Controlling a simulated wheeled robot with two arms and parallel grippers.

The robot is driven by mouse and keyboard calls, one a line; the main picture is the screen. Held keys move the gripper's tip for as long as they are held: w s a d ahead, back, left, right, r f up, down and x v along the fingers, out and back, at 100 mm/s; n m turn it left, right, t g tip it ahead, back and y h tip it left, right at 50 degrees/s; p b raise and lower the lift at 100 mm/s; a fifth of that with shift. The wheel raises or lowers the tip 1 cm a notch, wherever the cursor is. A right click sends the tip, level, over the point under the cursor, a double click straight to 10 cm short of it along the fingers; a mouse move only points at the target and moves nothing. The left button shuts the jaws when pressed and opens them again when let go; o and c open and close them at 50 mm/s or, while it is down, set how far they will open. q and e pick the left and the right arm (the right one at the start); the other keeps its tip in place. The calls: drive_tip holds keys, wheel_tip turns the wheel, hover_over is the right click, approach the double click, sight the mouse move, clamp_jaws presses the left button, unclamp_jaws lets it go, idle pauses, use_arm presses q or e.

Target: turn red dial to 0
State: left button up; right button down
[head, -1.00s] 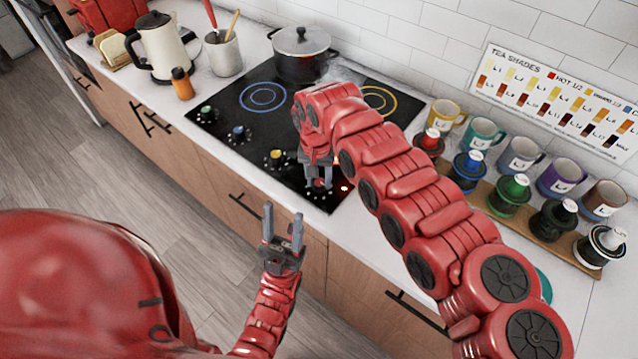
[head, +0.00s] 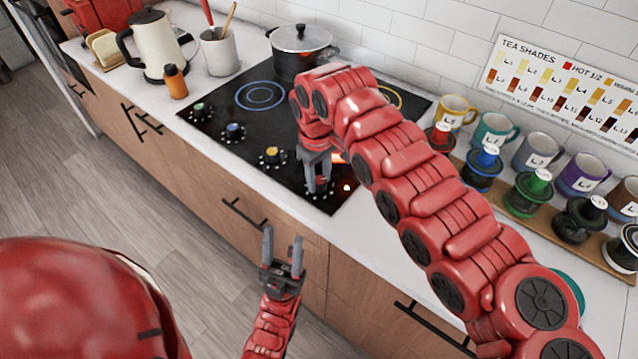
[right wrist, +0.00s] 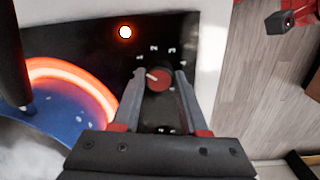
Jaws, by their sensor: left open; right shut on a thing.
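The red dial (right wrist: 160,79) sits on the black cooktop panel between my right gripper's fingers (right wrist: 160,77) in the right wrist view. The fingers are shut on its sides. Its white pointer mark aims to the left, a little below the printed 1, toward the left finger. Printed 1 to 4 show around the dial; the 0 cannot be made out. My left gripper (head: 283,250) is open and empty, in front of the counter.
A burner ring (right wrist: 85,80) glows orange-red and an indicator light (right wrist: 125,32) is lit. Green (head: 199,108), blue (head: 233,129) and yellow (head: 272,152) dials line the cooktop's front. A black pot (head: 301,60) stands at the back. Mugs (head: 495,132) and canisters stand right.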

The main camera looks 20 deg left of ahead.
drive_tip(key=n+b, duration=0.2)
drive_tip(key=n, duration=0.1)
drive_tip(key=shift+n, duration=0.3)
drive_tip(key=shift+n+b, duration=0.7)
drive_tip(key=shift+n, duration=0.9)
drive_tip(key=shift+c, duration=2.2)
unclamp_jaws()
drive_tip(key=shift+r, duration=0.1)
